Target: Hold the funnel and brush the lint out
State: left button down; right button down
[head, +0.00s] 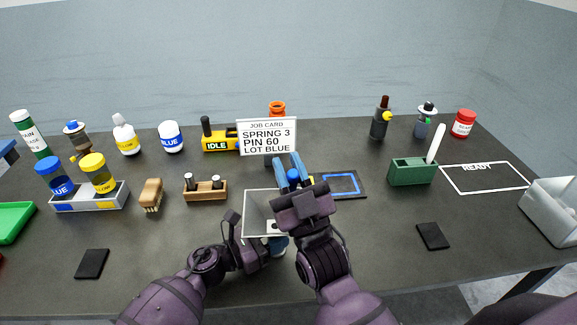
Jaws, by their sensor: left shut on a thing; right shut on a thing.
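The funnel (257,203), a pale grey square-mouthed hopper, is at the front middle of the table. A small white patch with a dark spot (271,227) shows inside it; I cannot tell whether this is lint. My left gripper (280,244) is low at the funnel's underside and shut on it; the grip itself is mostly hidden. My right gripper (292,166), with blue fingers, is above and just right of the funnel. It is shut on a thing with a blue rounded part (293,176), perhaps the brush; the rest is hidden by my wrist.
A job card (267,137) stands behind my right gripper. A wooden brush-like block (151,195), a wooden holder (205,188) and a blue-and-yellow jar rack (88,198) are left. A blue-outlined mat (346,184), green box (411,172) and READY outline (487,178) are right.

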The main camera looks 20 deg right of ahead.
jog(key=shift+w+d+f, duration=0.2)
jog(key=shift+w+f, duration=0.2)
jog(key=shift+w, duration=0.05)
dwell(0.3)
jog(key=shift+a, duration=0.1)
jog(key=shift+w+a, duration=1)
jog(key=shift+a, duration=2.2)
jog(key=shift+s+d+r, duration=0.1)
jog(key=shift+s+d, duration=0.25)
jog(key=shift+d, duration=0.75)
jog(key=shift+s+d+f, duration=0.1)
jog(key=shift+s+d, duration=0.3)
jog(key=shift+d, duration=0.65)
jog(key=shift+s+d+r, duration=0.1)
jog(key=shift+s+d, duration=0.25)
jog(key=shift+d, duration=0.75)
jog(key=shift+s, duration=0.1)
jog(key=shift+s+a+r, duration=0.25)
jog(key=shift+s+r, duration=0.4)
jog(key=shift+s, duration=0.05)
jog(key=shift+s+a+r, duration=0.25)
jog(key=shift+s+r, duration=0.35)
jog(key=shift+s, duration=0.1)
jog(key=shift+s+a+r, duration=0.25)
jog(key=shift+s+r, duration=0.4)
jog(key=shift+s, duration=0.05)
